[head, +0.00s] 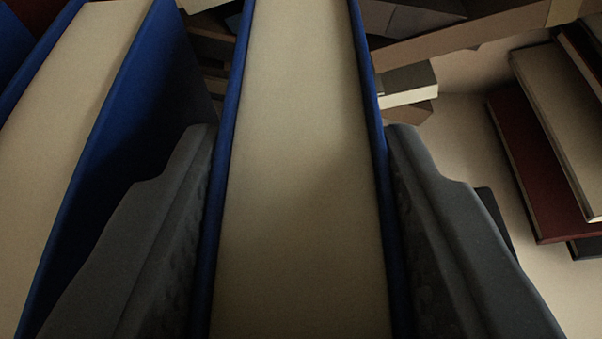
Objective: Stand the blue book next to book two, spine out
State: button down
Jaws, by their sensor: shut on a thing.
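A blue book (295,170) with cream page edges fills the middle of the head view. Its page side faces me, and its spine is hidden. My gripper (300,150) is shut on this book, one dark finger against each blue cover. A second blue-covered book (75,110) with cream pages stands at the left, leaning in the picture, just left of my left finger. I cannot tell which book is book two.
Red and dark books (540,165) lie stacked at the right on a pale surface (475,120). A small grey block-like book (408,85) and a brown beam-like edge (470,38) show behind. Pale free surface lies between my right finger and the stack.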

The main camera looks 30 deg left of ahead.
jog(key=c, duration=0.9)
grip_release()
jog(key=shift+s+d+r, duration=0.2)
jog(key=shift+s+r, duration=0.1)
jog(key=shift+s, duration=0.05)
jog(key=p+v, duration=0.1)
jog(key=v, duration=1)
jog(key=shift+s, duration=0.1)
